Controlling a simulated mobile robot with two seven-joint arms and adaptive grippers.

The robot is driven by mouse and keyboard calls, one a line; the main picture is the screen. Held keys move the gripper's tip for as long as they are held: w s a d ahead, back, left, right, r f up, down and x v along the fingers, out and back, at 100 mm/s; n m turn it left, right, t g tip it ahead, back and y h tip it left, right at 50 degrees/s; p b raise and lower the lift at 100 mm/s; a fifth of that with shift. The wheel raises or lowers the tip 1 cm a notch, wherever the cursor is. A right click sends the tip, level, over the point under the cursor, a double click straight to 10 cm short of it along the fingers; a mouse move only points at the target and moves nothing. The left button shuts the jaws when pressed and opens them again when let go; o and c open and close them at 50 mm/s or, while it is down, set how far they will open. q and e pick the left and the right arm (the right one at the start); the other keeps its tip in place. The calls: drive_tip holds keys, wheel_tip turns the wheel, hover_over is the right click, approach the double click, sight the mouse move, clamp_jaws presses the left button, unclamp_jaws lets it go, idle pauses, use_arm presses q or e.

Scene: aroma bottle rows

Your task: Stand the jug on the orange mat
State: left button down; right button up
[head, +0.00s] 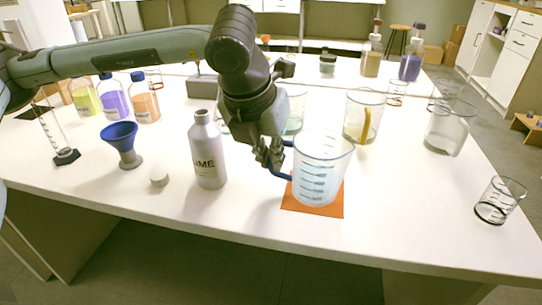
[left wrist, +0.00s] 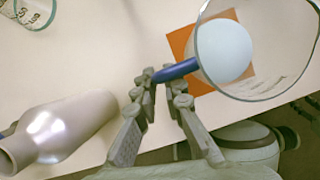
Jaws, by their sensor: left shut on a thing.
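The jug (head: 321,170) is a clear measuring jug with scale marks and a blue handle. It is upright over the orange mat (head: 322,210) near the table's front edge. I cannot tell whether its base touches the mat. My left gripper (head: 275,168) is at the jug's left side, shut on the blue handle. In the left wrist view the fingers (left wrist: 164,82) close on the handle, with the jug (left wrist: 252,50) at upper right and part of the orange mat (left wrist: 182,42) showing beneath it. My right gripper is in neither view.
A grey bottle (head: 208,152) stands just left of my left gripper. A white cap (head: 159,180) and blue funnel (head: 122,146) are farther left. Behind the jug stands a beaker with a yellow item (head: 362,118). A small beaker (head: 498,202) is at right. Table between is clear.

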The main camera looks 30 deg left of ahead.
use_arm(q)
drive_tip(key=shift+f, duration=0.1)
drive_tip(key=c, duration=1.6)
unclamp_jaws()
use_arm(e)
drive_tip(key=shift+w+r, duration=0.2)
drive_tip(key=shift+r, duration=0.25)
use_arm(q)
drive_tip(key=shift+v, duration=6.1)
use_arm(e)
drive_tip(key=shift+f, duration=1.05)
